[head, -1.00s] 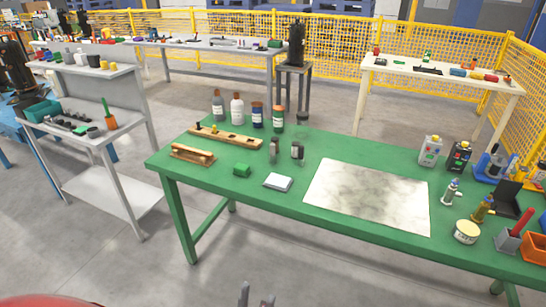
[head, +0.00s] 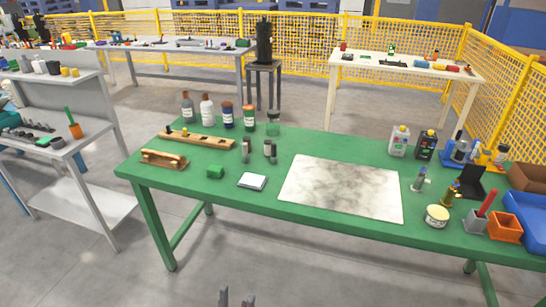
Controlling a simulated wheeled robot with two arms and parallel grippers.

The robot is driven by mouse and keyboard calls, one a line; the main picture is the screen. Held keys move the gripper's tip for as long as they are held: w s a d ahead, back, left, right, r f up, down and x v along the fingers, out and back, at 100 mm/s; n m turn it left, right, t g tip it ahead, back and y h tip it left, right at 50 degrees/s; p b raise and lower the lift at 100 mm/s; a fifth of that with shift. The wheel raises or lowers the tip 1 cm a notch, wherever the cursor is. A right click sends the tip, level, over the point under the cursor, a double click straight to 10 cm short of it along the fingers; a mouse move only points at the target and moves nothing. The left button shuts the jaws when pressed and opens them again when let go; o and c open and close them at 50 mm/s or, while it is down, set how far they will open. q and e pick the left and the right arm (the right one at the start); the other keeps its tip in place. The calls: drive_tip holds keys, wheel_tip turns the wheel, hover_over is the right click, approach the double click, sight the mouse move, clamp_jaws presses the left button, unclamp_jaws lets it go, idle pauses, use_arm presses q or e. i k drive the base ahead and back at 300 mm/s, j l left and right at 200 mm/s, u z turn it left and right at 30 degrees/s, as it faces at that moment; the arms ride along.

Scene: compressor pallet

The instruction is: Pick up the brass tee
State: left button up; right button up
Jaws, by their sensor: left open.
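A brass-coloured fitting (head: 451,193) stands upright at the right part of the green table (head: 330,218); it is small, and I cannot tell for sure that it is the tee. Small brass-coloured pieces (head: 185,131) also show on a wooden board (head: 205,140) at the table's left; their shape is too small to tell. My left gripper (head: 237,298) shows only its fingertips at the bottom edge. It is open, with nothing seen between the fingers, in front of the table and well apart from the fittings. My right gripper is not in view.
Near the fitting stand a silver fitting (head: 420,180), a round tin (head: 436,215), a grey holder (head: 475,220), an orange bin (head: 505,227) and a blue bin (head: 528,213). Bottles (head: 207,110) stand at back left.

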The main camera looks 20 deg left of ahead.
sight(452, 193)
drive_tip(key=i+j, duration=0.4)
drive_tip(key=i+j+z, duration=0.2)
drive_tip(key=z, duration=0.2)
drive_tip(key=i+j+z, duration=0.1)
drive_tip(key=j+z, duration=0.3)
drive_tip(key=i+j+z, duration=0.1)
drive_tip(key=j+z, duration=0.3)
